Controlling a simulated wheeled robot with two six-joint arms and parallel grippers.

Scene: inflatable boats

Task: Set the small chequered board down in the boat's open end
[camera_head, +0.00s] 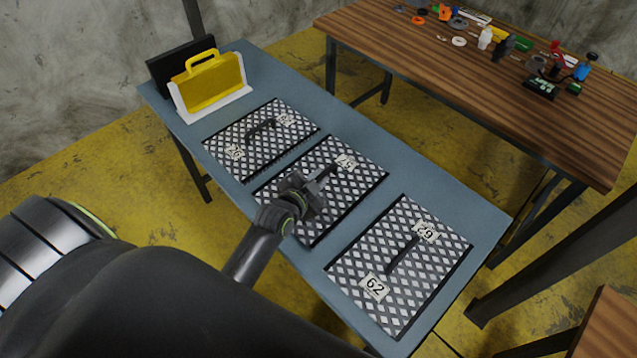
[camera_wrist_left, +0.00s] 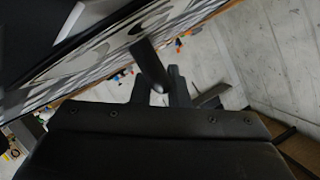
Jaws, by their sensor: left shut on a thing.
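Three black-and-white chequered boards with dark handles and number labels are on a blue-grey table. The left board (camera_head: 235,160), middle board (camera_head: 345,200) and right board (camera_head: 420,285) lie in a row; the right one is labelled 62. My left gripper (camera_head: 318,185) is shut on the middle board's handle (camera_head: 327,172). In the left wrist view the fingers (camera_wrist_left: 165,80) are beside a patterned board face (camera_wrist_left: 115,45) seen at a steep slant. I cannot tell whether the middle board touches the table. I see no boat. My right gripper is not in view.
The blue-grey table (camera_head: 455,205) also bears a yellow handled case (camera_head: 212,82) on a white base, with a black panel (camera_head: 165,68) behind. A wooden table (camera_head: 420,50) with small tools and parts stands at the back right. Yellow floor (camera_head: 430,130) shows between the tables.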

